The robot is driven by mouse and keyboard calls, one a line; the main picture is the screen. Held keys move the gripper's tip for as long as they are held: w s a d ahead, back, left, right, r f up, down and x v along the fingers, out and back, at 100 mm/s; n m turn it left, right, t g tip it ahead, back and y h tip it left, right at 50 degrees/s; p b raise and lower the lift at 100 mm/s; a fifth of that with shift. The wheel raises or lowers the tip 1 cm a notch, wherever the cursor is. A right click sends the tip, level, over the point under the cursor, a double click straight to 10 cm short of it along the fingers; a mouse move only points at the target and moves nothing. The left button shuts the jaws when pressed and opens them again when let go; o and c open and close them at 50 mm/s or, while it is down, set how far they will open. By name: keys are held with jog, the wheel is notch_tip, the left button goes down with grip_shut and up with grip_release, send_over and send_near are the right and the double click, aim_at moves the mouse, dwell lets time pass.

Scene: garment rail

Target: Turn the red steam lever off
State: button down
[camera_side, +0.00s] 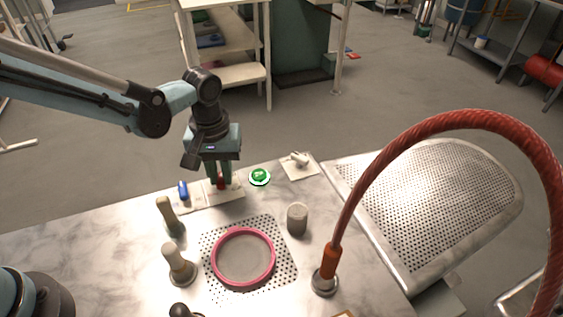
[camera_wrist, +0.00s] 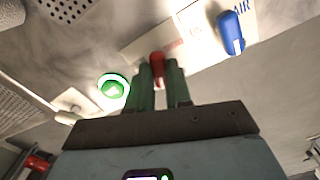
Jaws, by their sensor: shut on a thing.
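The red steam lever (camera_side: 221,182) stands on a pale plate (camera_side: 232,195) at the back edge of the metal table. It also shows in the wrist view (camera_wrist: 157,66), between my fingers. My gripper (camera_side: 219,178) points down over the lever and is shut on it. In the wrist view my green fingers (camera_wrist: 160,85) stand on either side of the red handle. The fingers hide part of the lever, and I cannot tell its exact angle.
A green button (camera_side: 260,176) and a white switch (camera_side: 299,159) are to the right. Knobbed posts, a pink ring (camera_side: 243,284) and a red hose (camera_side: 470,118) occupy the front.

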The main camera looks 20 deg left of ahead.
aim_at(220, 177)
jog(key=shift+n, duration=2)
jog(key=c, duration=1)
grip_release()
jog(key=shift+c, duration=0.2)
notch_tip(220, 177, up, 12)
jog(key=shift+a, duration=0.1)
